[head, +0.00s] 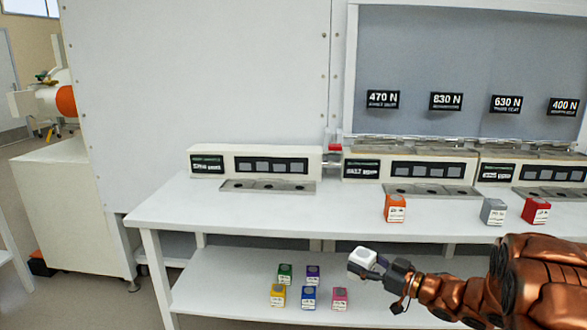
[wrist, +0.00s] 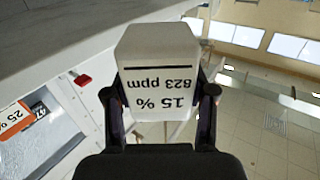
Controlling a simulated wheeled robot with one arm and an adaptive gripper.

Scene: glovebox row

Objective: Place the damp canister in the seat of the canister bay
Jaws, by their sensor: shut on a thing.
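My gripper (head: 378,265) is shut on a white canister (head: 362,259), held in front of the bench edge, above the lower shelf in the head view. In the wrist view the canister (wrist: 165,85) sits between the two dark fingers of my gripper (wrist: 160,95). Its label reads 15 % and 823 ppm, upside down in the picture. Several bays stand at the back of the bench: a left bay (head: 218,150), a middle bay (head: 362,157) and one at the right (head: 498,160). Each has a dark panel and a grey seat strip in front. Which one is the canister bay I cannot tell.
Orange (head: 396,209), grey (head: 494,212) and red (head: 536,211) canisters stand on the bench top (head: 250,212). Several coloured canisters stand on the lower shelf (head: 215,292). Signs such as 470 N (head: 383,99) hang behind. The bench's left front is clear.

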